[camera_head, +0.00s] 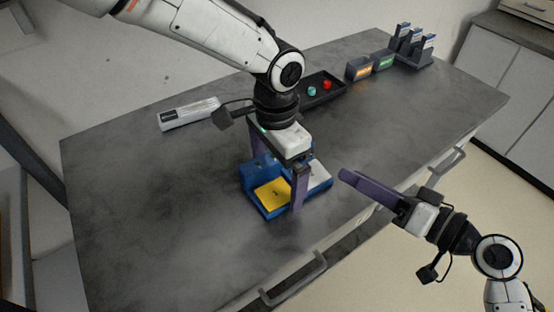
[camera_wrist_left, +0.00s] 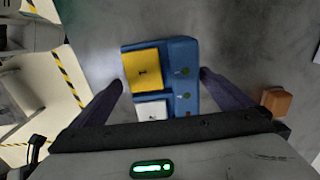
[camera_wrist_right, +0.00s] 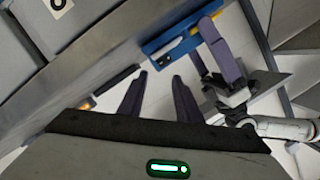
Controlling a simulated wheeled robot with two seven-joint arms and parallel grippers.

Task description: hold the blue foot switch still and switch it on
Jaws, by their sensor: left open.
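The blue foot switch (camera_head: 257,172) stands on the dark table near its front edge. It has a yellow pedal (camera_head: 271,194) marked 1 and a white pedal (camera_wrist_left: 152,110), with dark greenish round spots along one side. My left gripper (camera_head: 280,178) is above the switch, pointing down and open. Its fingers are on either side of the blue body (camera_wrist_left: 185,52) in the left wrist view, with visible gaps. My right gripper (camera_head: 345,176) is to the right of the switch, by the table's front edge, apart from it. Its fingers (camera_wrist_right: 160,82) are spread and empty.
A white labelled box (camera_head: 188,113) lies at the back left. The table's left part is clear. A handle (camera_head: 292,285) juts from the front.

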